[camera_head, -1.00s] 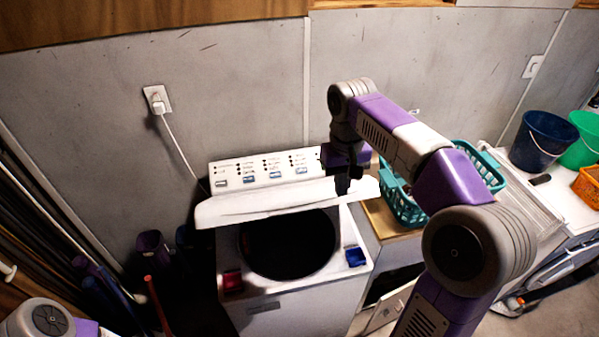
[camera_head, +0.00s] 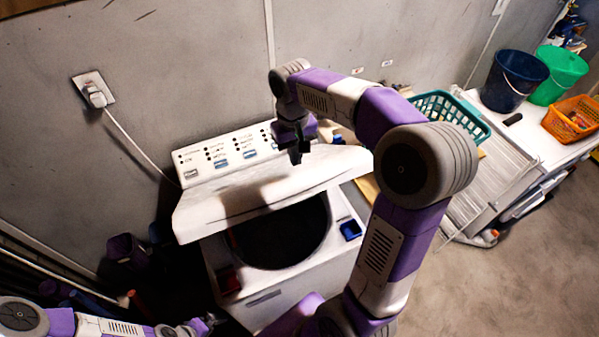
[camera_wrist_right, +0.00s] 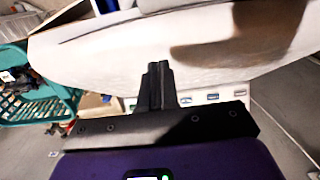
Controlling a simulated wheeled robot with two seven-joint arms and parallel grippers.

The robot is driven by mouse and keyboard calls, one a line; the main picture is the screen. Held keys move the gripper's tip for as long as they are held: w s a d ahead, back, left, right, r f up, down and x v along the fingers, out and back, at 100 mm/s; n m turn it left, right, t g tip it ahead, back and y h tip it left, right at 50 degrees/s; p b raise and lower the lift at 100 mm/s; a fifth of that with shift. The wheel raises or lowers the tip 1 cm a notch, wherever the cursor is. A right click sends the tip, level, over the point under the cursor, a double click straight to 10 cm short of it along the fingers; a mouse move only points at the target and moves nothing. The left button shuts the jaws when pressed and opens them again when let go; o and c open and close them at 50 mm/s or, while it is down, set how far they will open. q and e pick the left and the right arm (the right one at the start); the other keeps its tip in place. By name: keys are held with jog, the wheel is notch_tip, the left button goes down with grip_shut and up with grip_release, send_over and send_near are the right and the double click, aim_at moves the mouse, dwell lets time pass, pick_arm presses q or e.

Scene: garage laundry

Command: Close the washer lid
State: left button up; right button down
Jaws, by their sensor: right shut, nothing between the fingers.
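The washer (camera_head: 262,310) is a white top-loader with its control panel (camera_head: 222,155) at the back. Its white lid (camera_head: 250,205) is part open, tilted over the rear of the dark round tub opening (camera_head: 285,238). My right gripper (camera_head: 295,157) is shut and empty, pointing down at the back right part of the lid. In the right wrist view its closed fingers (camera_wrist_right: 158,85) point at the broad pale lid (camera_wrist_right: 190,45); I cannot tell whether they touch it. My left gripper (camera_head: 203,325) is low at the bottom left, too small and dark to read.
A teal basket (camera_head: 452,108) stands right of the washer, near my right arm. Blue (camera_head: 515,78) and green (camera_head: 558,75) buckets and an orange basket (camera_head: 574,122) sit on the white surface at right. A plugged cord (camera_head: 140,145) hangs on the wall. Floor at lower right is clear.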

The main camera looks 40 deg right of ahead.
aim_at(300, 183)
jog(key=shift+s+a+f, duration=0.15)
jog(key=shift+s+f, duration=0.55)
jog(key=shift+f, duration=0.3)
jog(key=shift+s+a+f, duration=0.15)
jog(key=shift+s+f, duration=0.55)
jog(key=shift+f, duration=0.3)
